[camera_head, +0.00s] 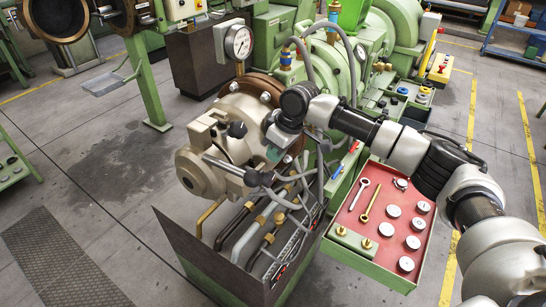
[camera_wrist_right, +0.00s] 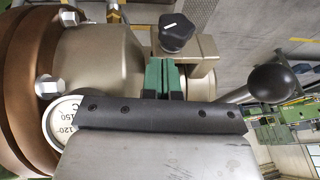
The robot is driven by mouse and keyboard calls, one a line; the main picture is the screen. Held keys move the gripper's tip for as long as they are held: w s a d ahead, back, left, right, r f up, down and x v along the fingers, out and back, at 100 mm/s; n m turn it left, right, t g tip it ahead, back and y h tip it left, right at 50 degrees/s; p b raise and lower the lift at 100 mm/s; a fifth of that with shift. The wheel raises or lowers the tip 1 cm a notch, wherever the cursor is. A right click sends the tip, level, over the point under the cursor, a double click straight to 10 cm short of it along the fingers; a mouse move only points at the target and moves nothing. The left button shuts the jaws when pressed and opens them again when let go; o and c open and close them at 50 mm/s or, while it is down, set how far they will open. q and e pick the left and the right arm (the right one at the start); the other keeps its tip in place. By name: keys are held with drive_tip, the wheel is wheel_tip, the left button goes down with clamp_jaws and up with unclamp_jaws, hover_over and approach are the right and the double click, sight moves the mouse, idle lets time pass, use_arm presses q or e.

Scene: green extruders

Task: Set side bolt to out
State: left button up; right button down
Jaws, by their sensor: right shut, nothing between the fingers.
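The beige metal extruder head (camera_head: 215,165) is at the middle of the head view, with a brown flange (camera_head: 268,88) behind it. A black lobed knob (camera_wrist_right: 177,30) on a bracket, probably the side bolt, is at the top of the right wrist view; it also shows in the head view (camera_head: 237,130). I cannot tell whether it is in or out. A lever with a black ball end (camera_wrist_right: 272,83) is to its right. My right gripper (camera_wrist_right: 164,80) has green fingertips together, empty, close to the extruder head and just below the knob in the wrist view. My left gripper is not in view.
A dial gauge (camera_head: 238,43) stands above the flange. A red tray (camera_head: 385,222) with several round caps and two wrenches is at the lower right. Hoses and pipes (camera_head: 250,235) run below the head. The grey floor on the left is mostly clear.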

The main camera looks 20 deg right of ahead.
drive_tip(key=shift+s+a+f+p, duration=0.3)
drive_tip(key=shift+s+f, duration=0.2)
drive_tip(key=shift+f, duration=0.25)
drive_tip(key=shift+s+f, duration=0.1)
drive_tip(key=shift+f, duration=0.1)
drive_tip(key=shift+a+f, duration=0.1)
drive_tip(key=shift+f, duration=0.05)
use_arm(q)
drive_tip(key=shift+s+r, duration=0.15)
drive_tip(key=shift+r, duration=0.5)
use_arm(e)
drive_tip(key=shift+f, duration=0.1)
